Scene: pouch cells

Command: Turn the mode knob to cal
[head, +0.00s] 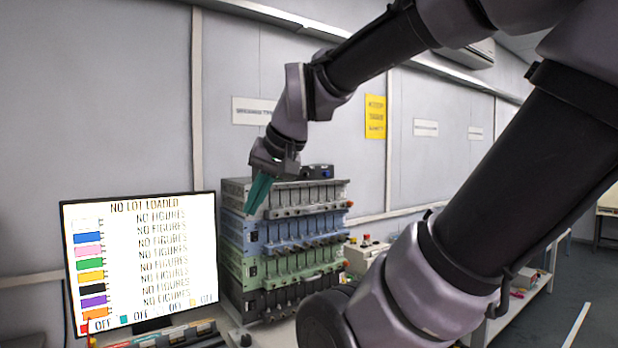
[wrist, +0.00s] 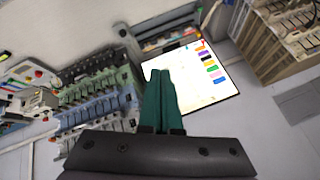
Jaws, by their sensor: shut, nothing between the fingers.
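I cannot make out a mode knob or a cal mark in either view. A pale control box (head: 366,250) with a red button and other small controls stands just right of the cell rack. A white panel with small coloured controls (wrist: 28,74) shows at the left of the wrist view. My gripper (head: 257,195) has teal fingers that are shut and empty. It points down in front of the upper left of the rack, apart from the control box. In the wrist view the closed fingertips (wrist: 161,76) overlap the screen's edge.
The cell rack (head: 285,232) has stacked grey, blue, green and black tiers. A small dark device (head: 317,171) sits on top. A lit screen (head: 140,255) reading "NO LOT LOADED" stands to the left. It also shows in the wrist view (wrist: 190,85). A wall is behind.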

